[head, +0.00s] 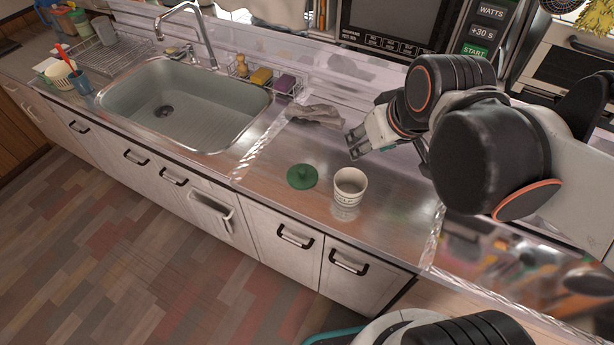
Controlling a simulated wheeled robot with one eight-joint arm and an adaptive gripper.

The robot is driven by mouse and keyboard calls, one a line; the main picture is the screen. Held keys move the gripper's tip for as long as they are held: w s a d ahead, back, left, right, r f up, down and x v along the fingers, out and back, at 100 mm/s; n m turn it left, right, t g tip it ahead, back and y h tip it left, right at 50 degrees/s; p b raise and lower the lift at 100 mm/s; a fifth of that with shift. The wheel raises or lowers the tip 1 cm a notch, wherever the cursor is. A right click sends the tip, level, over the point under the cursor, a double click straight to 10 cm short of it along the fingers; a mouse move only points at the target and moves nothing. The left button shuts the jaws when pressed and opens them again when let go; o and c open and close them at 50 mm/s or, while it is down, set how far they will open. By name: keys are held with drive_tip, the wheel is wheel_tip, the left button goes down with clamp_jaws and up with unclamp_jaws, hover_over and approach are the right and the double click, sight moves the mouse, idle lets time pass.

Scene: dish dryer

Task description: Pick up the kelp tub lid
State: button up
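The kelp tub lid is a round dark green disc with a small knob (302,177). It lies on the glossy counter, left of a cream-white tub with printed lettering (349,187). The tub stands upright and its top looks uncovered. My gripper (355,144) is above the counter, behind and to the right of the lid, apart from both lid and tub.
A crumpled grey cloth (316,114) lies behind the lid. A wire caddy with sponges (262,77) stands by the steel sink (186,105) on the left. A microwave (392,22) stands at the back. The counter's front edge is close before the lid and tub.

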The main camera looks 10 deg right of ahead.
drive_tip(key=w+a+f+n+g+y, duration=0.2)
drive_tip(key=w+a+f+n, duration=0.15)
drive_tip(key=w+f, duration=0.4)
drive_tip(key=n+g+y+b, duration=0.1)
drive_tip(key=n, duration=0.4)
approach(302, 170)
drive_tip(key=f+b, duration=0.2)
drive_tip(key=shift+w+a+g+b, duration=0.1)
drive_tip(key=shift+w+g+b, duration=0.2)
drive_tip(key=shift+w, duration=0.05)
drive_tip(key=shift+b+x, duration=1.55)
drive_tip(key=shift+x, duration=1.75)
drive_tip(key=shift+a+r, duration=0.15)
drive_tip(key=shift+r, duration=0.05)
drive_tip(key=c, duration=0.9)
